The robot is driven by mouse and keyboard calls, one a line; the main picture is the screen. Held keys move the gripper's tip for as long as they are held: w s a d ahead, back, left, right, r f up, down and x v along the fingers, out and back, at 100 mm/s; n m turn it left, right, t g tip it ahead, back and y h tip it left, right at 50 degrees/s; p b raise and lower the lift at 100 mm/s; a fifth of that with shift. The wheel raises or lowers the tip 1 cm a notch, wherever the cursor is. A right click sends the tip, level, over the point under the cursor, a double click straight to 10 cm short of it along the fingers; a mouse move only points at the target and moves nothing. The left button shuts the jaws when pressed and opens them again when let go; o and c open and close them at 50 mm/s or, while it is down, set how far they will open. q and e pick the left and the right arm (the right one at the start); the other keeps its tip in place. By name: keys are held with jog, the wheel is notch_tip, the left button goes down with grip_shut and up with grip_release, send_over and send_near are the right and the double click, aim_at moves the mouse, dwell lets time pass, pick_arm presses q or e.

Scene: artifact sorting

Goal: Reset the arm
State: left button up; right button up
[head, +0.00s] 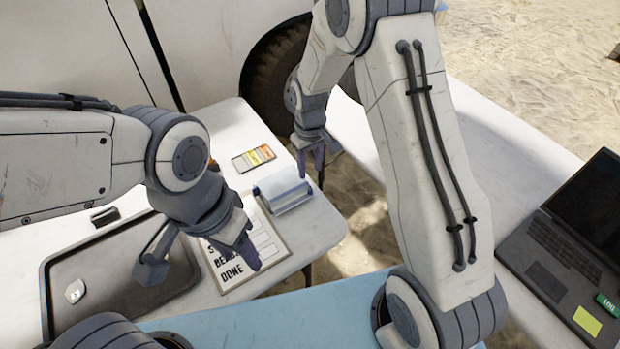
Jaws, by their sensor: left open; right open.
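My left gripper (205,262) is open, with its fingers spread above the table between the grey tray and the sign board. I see nothing held between its fingers. My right gripper (316,165) is open and points down near the far right corner of the left table, beyond the white roll-like item. My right arm crosses the middle of the head view, bent at the elbow. My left arm reaches in from the left edge.
The left white table (222,125) carries a grey tray (75,262) with a small white piece (75,291), a lettered board (262,237), a white roll-like item (283,192) and an orange-yellow card (254,158). A laptop (560,255) sits on the right table. A vehicle wheel (270,75) stands behind.

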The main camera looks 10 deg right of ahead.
jog(key=shift+r, duration=1.1)
jog(key=s+a+r+n, duration=0.2)
jog(key=s+a+r, duration=0.6)
jog(key=s+r, duration=0.45)
jog(key=s+r+n+y, duration=0.1)
jog(key=s, duration=1.4)
jog(key=shift+s+r, duration=0.15)
jog(key=shift+r, duration=0.25)
